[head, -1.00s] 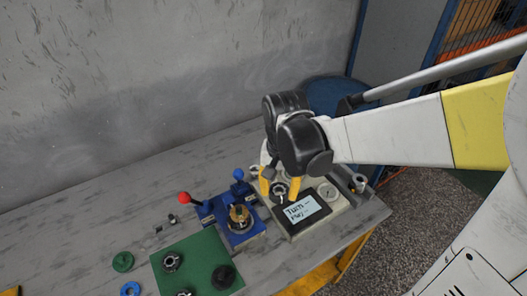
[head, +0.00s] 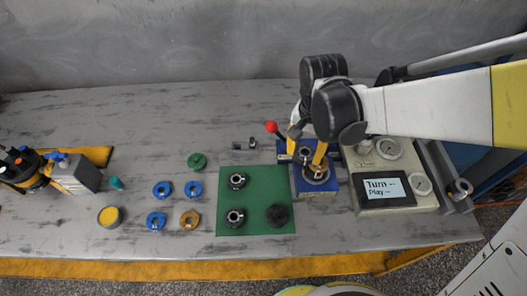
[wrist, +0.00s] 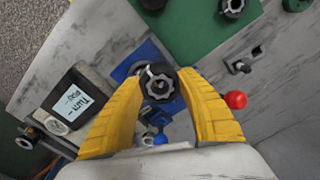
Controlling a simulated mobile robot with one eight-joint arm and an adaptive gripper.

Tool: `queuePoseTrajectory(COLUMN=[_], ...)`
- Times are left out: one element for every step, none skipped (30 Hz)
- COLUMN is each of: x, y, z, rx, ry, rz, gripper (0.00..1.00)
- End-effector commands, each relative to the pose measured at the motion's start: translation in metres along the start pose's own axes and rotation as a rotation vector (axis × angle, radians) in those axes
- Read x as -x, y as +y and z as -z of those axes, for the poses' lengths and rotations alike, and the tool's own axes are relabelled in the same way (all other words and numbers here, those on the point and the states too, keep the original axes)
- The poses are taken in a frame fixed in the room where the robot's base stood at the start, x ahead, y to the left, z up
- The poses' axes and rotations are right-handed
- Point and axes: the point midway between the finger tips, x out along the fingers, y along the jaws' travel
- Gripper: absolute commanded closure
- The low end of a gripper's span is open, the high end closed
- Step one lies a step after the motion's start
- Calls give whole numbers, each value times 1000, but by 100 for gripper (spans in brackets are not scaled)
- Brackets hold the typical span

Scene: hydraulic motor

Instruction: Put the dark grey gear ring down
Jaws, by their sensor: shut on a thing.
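My gripper (head: 306,152) is over the blue fixture (head: 304,187), left of the grey gauge unit (head: 408,201). In the wrist view my gripper (wrist: 161,76) has its yellow fingers on both sides of the dark grey gear ring (wrist: 147,78), a toothed ring with an open centre. The ring also shows between the fingers in the head view (head: 305,154). It appears held above the fixture, whose round seat (head: 317,174) shows beneath. The wrist view shows the blue base (wrist: 122,70) behind the ring. The exact gap between ring and seat cannot be told.
A green mat (head: 256,191) left of the fixture holds several dark parts. Blue rings (head: 163,189), a brass ring (head: 190,219) and a green ring (head: 197,161) lie farther left. The back left of the table is clear.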

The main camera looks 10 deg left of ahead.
Motion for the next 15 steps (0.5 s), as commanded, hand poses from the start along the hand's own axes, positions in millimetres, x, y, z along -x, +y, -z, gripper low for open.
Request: queuePoseTrajectory(x=[-16,-22,-28,-31,-34,-38,-40,-43,-49,-54,-61,-70,-76,-82,-90], y=[-19,-28,-39,-45,-51,-57,-61,-64,-67,-68,-68,-69,-69,-68,-68], z=[-7,-10,-15,-18,-20,-23,-25,-27,-28,-28,-29,-29,-29,-29,-29], rx=[29,42,56,64,72,80,86,90,92,93,94,94,94,94,94], ry=[0,0,0,0,0,0,0,0,0,0,0,0,0,0,0], rz=[0,0,0,0,0,0,0,0,0,0,0,0,0,0,0], gripper=[96,96,96,96,96,96,96,96,96,96,96,96,96,96,96])
